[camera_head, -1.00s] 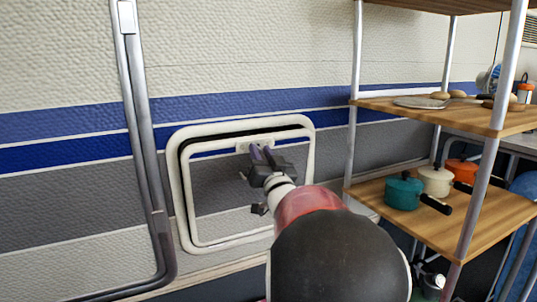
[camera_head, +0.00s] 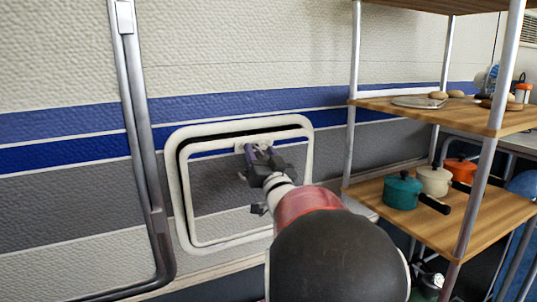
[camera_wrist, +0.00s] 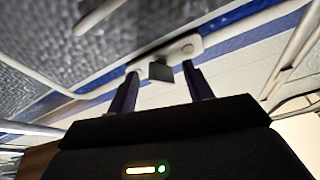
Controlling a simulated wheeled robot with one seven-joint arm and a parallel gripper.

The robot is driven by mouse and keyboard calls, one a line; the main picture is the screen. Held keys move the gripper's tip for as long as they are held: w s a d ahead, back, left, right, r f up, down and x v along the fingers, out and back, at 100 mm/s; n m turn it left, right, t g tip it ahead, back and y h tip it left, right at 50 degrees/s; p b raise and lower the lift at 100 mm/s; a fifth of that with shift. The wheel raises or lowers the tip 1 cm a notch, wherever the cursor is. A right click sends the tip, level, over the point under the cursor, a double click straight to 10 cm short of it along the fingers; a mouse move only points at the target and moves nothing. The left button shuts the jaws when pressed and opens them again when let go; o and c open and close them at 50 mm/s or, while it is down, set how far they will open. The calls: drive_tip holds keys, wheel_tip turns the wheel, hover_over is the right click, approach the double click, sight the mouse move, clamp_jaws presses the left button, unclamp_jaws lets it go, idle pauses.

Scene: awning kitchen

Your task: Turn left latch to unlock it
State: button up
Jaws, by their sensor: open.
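A white-framed hatch (camera_head: 176,200) is set in the striped wall, left of centre in the head view. A pale latch plate (camera_wrist: 188,46) runs along its upper edge, with a small grey tab (camera_wrist: 160,71) sticking out. My gripper (camera_head: 259,150) is in front of the hatch's upper middle. In the wrist view my gripper (camera_wrist: 160,70) is open, with one dark finger on each side of the tab. I cannot tell whether either finger touches it. My gripper hides part of the latch in the head view.
A wooden shelf rack (camera_head: 420,232) stands right of the hatch, holding a teal pot (camera_head: 402,192), a cream pot (camera_head: 435,180) and an orange pot (camera_head: 461,170). A grey metal tube (camera_head: 143,140) runs down the wall on the left.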

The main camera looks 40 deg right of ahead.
drive_tip(key=b+v, duration=0.1)
drive_tip(key=v, duration=0.6)
drive_tip(key=shift+s, duration=0.5)
